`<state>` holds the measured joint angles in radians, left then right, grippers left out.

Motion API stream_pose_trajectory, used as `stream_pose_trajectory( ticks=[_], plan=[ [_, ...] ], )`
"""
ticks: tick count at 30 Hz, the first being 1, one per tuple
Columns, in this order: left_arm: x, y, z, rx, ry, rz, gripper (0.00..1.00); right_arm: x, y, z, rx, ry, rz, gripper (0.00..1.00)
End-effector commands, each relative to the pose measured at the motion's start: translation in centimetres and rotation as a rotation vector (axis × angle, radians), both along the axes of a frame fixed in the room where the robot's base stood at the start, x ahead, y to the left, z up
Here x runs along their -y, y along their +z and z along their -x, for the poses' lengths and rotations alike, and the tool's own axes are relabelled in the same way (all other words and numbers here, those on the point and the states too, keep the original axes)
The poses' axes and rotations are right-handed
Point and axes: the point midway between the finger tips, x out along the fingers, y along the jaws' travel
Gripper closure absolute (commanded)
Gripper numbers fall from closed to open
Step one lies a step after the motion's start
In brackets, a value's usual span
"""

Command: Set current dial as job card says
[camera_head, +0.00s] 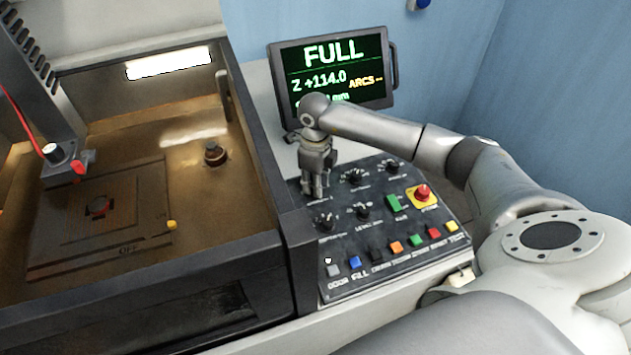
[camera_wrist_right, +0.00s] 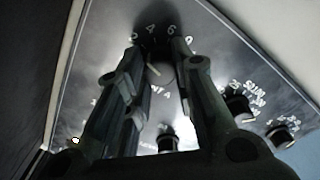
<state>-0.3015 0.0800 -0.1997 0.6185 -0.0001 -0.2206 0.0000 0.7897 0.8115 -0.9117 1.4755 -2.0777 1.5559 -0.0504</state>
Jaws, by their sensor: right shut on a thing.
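My right gripper (camera_head: 315,185) reaches down onto the upper left of the black control panel (camera_head: 305,262). Its fingers are shut on the current dial (camera_wrist_right: 158,70), which they hide in the head view. In the right wrist view, the fingers of my right gripper (camera_wrist_right: 160,50) stand on both sides of this dial. Numbers including 4 and 6 show around it, with a partly hidden label ending in "NT A". I cannot read the dial's setting for sure. I see no job card. My left gripper is not in view.
Other black knobs (camera_head: 355,176) stand close by. A red stop button (camera_head: 423,193) and several coloured buttons are to the right and front. The screen (camera_head: 335,75) behind reads FULL and Z +114.0. An open-topped tank (camera_head: 250,130) with brown liquid is left.

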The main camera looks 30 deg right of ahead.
Motion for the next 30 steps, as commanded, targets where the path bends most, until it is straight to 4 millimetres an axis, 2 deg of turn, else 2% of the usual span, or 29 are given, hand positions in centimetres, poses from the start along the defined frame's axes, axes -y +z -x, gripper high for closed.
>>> stream_pose_trajectory(
  ticks=[8, 21, 30],
  plan=[
    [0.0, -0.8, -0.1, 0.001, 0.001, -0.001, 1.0, 0.0, -0.1, 0.0, 0.001, -0.105, 0.0, 1.0],
    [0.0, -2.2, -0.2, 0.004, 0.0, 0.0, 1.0, 0.0, -0.1, -0.1, 0.002, -0.396, -0.001, 1.0],
    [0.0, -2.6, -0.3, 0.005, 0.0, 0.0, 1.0, 0.0, 0.0, 0.0, 0.001, -0.501, 0.0, 1.0]
  ],
)
